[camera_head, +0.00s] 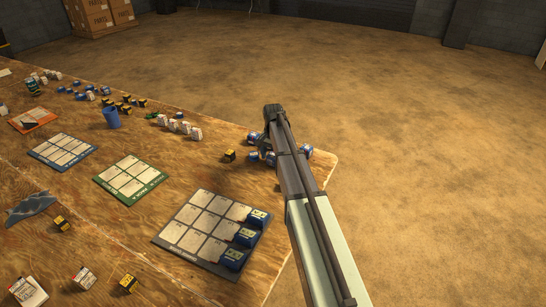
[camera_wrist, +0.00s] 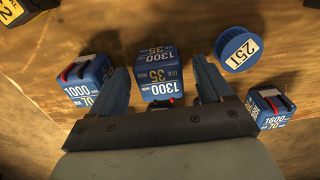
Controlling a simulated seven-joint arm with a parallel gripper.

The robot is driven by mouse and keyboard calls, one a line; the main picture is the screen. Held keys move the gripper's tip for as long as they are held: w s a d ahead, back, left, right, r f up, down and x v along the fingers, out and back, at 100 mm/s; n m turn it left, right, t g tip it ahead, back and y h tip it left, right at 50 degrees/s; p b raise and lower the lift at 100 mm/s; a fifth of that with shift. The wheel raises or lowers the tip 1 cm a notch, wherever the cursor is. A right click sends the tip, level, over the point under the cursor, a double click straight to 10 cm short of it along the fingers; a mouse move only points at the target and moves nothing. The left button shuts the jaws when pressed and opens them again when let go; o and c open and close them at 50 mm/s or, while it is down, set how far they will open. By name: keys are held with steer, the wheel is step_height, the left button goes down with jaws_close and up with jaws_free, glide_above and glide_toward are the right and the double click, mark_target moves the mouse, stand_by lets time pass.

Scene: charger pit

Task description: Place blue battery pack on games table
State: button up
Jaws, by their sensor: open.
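A blue pack (camera_wrist: 160,70) marked 1300 and 35 sits between the fingers of my gripper (camera_wrist: 160,66) in the wrist view. The fingers are apart, one on each side of it; I cannot tell if they touch it. Another blue pack (camera_wrist: 88,82), marked 1000, is left of the left finger, and one (camera_wrist: 269,107) marked 1600 is right of the right finger. In the head view my gripper (camera_head: 265,148) is at the wooden table's far right corner, partly hiding several blue packs (camera_head: 306,151). Which surface is the games table is unclear.
A dark mat (camera_head: 189,241) has three blue packs (camera_head: 233,259) in its right column. Green (camera_head: 130,180), blue (camera_head: 62,152) and orange (camera_head: 34,120) mats lie farther left. A round blue item (camera_wrist: 236,48) is near the right finger. A blue cup (camera_head: 112,118) stands farther back.

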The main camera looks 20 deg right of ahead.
mark_target(273, 155)
step_height(273, 155, up, 12)
stand_by(0.6)
